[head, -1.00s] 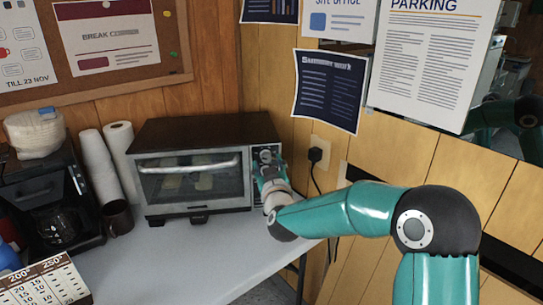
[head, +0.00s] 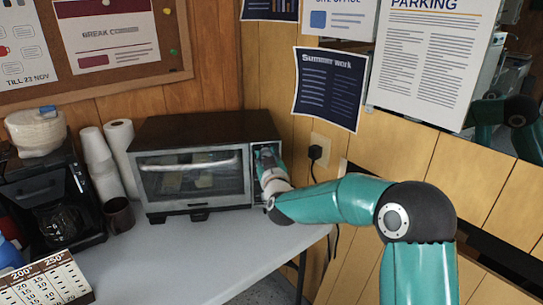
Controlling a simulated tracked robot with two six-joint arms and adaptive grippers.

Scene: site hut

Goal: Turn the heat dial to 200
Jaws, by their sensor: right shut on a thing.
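The toaster oven (head: 196,178) stands against the back wall, dark on top with a glass door and a silver handle across it. Its control panel is on its right side. My right gripper (head: 266,160) is at the upper part of that panel, shut on the heat dial. The gripper covers the dial, so its pointer and markings cannot be read. Pale items show dimly behind the glass. My left gripper is not in view.
A coffee maker (head: 45,205), a brown mug (head: 118,215), stacked cups and a paper roll (head: 121,150) stand left of the oven. A chart card (head: 45,283) is at front left. The table (head: 190,260) in front is clear. A plug (head: 315,153) sits in the right wall.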

